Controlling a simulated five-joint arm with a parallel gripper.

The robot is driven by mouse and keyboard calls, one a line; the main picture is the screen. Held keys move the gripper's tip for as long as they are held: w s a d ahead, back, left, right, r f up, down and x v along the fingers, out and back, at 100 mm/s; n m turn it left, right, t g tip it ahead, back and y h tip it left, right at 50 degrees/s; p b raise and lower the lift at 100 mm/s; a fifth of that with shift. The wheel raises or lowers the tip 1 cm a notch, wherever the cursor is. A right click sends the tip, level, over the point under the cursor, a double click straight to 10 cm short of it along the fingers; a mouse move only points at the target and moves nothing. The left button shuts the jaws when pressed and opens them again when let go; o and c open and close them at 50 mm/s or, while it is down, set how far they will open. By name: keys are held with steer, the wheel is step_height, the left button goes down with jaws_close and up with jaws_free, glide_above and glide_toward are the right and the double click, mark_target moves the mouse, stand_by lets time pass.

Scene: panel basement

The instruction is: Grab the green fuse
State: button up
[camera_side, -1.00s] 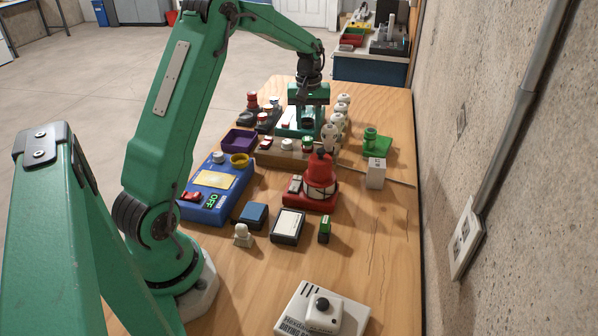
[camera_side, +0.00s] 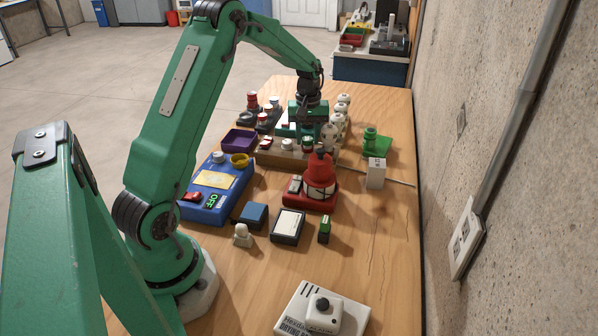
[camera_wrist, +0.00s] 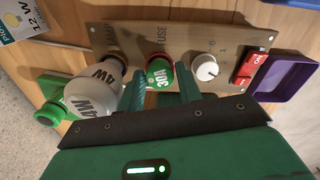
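Small gaps seem to remain between fingers and fuse. The lower part of the fingers is hidden behind the dark edge of the gripper body.
A white lamp (camera_wrist: 105,80) stands close beside my left finger. A white knob (camera_wrist: 204,67) and a red switch (camera_wrist: 250,66) are on the other side. A purple bin (camera_wrist: 288,78) lies beyond. A red beacon (camera_side: 319,178) stands in front of the panel.

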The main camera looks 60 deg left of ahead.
mark_target(308, 139)
steer(key=shift+c, duration=0.2)
steer(key=c, duration=0.6)
steer(key=shift+o, duration=0.2)
steer(key=shift+r, duration=0.2)
step_height(308, 139, up, 10)
steer(key=shift+f, duration=0.15)
